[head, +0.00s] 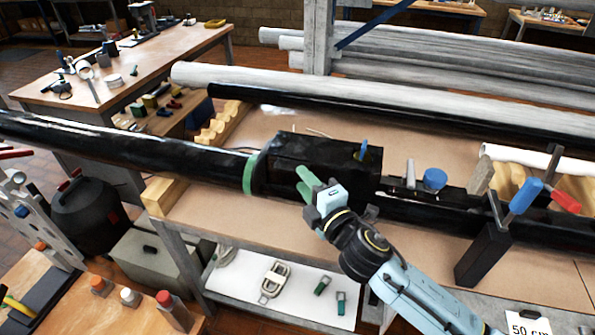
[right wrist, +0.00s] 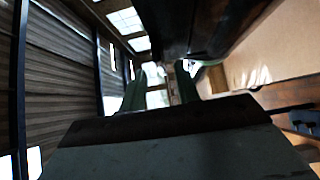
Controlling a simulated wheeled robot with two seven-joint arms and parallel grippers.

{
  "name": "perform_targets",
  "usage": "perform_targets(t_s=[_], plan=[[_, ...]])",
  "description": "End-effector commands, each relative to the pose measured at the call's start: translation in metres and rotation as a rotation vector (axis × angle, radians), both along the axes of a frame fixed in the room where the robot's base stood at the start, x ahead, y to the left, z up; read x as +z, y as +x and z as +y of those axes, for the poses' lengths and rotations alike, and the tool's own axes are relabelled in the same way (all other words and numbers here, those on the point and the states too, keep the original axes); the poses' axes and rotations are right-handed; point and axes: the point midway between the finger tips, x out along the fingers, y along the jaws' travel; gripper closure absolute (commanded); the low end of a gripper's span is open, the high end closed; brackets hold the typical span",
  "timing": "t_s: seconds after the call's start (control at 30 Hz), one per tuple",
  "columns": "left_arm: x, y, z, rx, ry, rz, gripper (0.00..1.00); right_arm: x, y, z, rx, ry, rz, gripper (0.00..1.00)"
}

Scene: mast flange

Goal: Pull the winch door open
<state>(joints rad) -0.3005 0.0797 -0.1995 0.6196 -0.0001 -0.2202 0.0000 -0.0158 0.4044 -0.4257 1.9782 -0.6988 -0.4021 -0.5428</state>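A black box-shaped housing (head: 315,150), which looks like the winch housing, sits on the bench in line with the black mast tube (head: 120,140). I cannot make out a separate door edge or handle on its dark front. My right gripper (head: 301,183) is at the front of the housing, near its left part, with its green fingers pointing up and left. In the right wrist view the two fingers (right wrist: 160,88) stand apart with nothing seen between them. Whether they touch the housing is unclear. My left gripper is not in view.
A green ring (head: 249,173) and flange are left of the housing. A blue-handled tool (head: 363,150) stands at its right end. A black clamp (head: 484,256) with blue and red handles rises at the right. The brown bench top (head: 215,205) is clear at front left.

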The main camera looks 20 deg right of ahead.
Motion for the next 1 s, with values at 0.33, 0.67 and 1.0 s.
perform_targets(t_s=[0.33,0.67,1.0], plan=[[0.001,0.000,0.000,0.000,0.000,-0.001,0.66,0.000,0.035,0.007,0.000,0.002,0.001,0.68],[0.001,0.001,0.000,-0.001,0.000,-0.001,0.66,0.000,0.037,0.008,0.000,0.002,0.001,0.72],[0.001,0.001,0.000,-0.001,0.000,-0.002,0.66,0.000,0.036,0.007,0.000,0.002,0.001,1.00]])
